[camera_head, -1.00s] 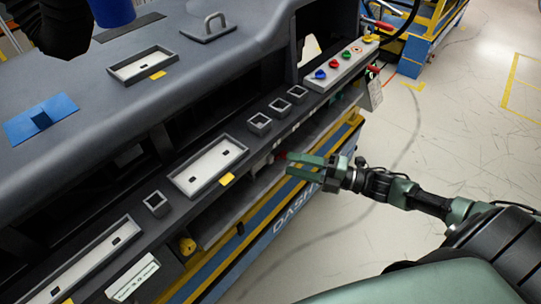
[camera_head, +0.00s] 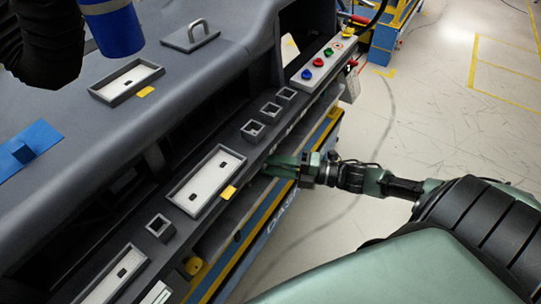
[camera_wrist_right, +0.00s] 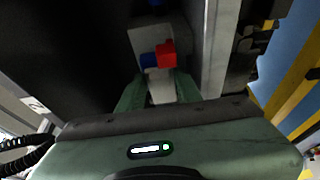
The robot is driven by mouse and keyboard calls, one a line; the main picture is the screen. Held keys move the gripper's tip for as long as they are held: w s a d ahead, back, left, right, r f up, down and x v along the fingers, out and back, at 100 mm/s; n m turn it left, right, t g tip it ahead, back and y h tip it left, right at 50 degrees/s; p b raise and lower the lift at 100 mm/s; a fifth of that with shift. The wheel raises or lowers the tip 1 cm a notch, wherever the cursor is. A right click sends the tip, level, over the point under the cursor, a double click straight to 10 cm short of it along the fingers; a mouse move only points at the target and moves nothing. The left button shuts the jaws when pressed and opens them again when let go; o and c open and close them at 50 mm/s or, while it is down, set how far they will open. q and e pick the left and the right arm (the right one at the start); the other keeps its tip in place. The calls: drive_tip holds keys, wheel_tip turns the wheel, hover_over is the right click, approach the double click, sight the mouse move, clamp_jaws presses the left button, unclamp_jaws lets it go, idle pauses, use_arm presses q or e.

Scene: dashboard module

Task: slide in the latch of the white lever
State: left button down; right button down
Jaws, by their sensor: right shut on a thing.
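My right gripper (camera_head: 280,166) reaches in under the front edge of the dashboard module (camera_head: 190,85) in the head view, its fingertips partly hidden by that edge. In the right wrist view my right gripper (camera_wrist_right: 161,88) is shut on a pale, whitish piece (camera_wrist_right: 160,86), which appears to be the white lever. A red block (camera_wrist_right: 166,54) and a blue block (camera_wrist_right: 148,60) sit just beyond the fingertips, in front of a whitish plate (camera_wrist_right: 150,36). The latch cannot be told apart clearly. My left gripper is out of view.
A grey rail (camera_wrist_right: 219,55) runs close to the right of the gripper in the wrist view. A panel with coloured knobs (camera_head: 322,62) is farther along the module. A blue cylinder (camera_head: 115,30) is at the top left. The floor (camera_head: 400,125) to the right is clear.

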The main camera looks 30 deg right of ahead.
drive_tip(key=shift+r+h+p, duration=0.15)
drive_tip(key=shift+h+p, duration=0.15)
drive_tip(key=shift+s+a+m+t+h+p, duration=0.35)
drive_tip(key=shift+s+m+t+h+p, duration=0.5)
drive_tip(key=shift+m+h+p, duration=0.95)
drive_tip(key=shift+s+a+m+t+h+p, duration=0.4)
drive_tip(key=shift+s+m+t+h+p, duration=0.5)
drive_tip(key=shift+h, duration=1.35)
drive_tip(key=shift+s+a+m+t+h+p, duration=0.35)
drive_tip(key=shift+s+m+t+h+p, duration=0.4)
drive_tip(key=shift+m+h+p, duration=1.15)
drive_tip(key=shift+w, duration=0.15)
drive_tip(key=c, duration=1.2)
unclamp_jaws()
drive_tip(key=shift+w, duration=0.1)
drive_tip(key=shift+f, duration=0.2)
